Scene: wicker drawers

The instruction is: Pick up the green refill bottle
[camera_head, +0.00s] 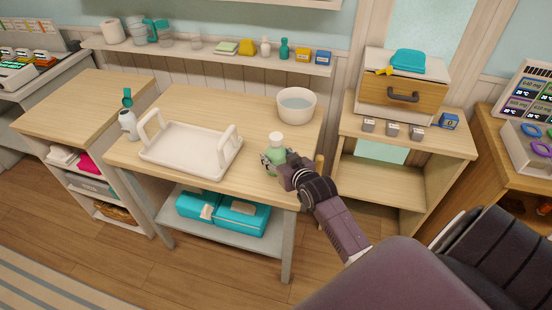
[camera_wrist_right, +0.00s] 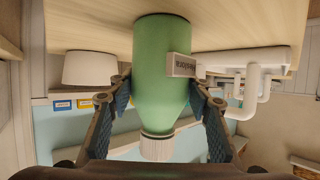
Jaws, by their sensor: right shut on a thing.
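The green refill bottle (camera_head: 277,148) with its white cap is at the front right of the wooden table, upright. My right gripper (camera_head: 272,162) is shut on its side. In the right wrist view, which is upside down, the green bottle (camera_wrist_right: 160,75) sits between the two fingers of the right gripper (camera_wrist_right: 163,100), with its label to the right and its white ribbed cap at the bottom. Its base is close to the tabletop; I cannot tell whether it touches. My left gripper is not in view.
A white tray with raised handles (camera_head: 190,172) stands left of the bottle, and a white bowl (camera_head: 296,104) stands behind it. A wall shelf (camera_head: 215,58) with small items runs behind.

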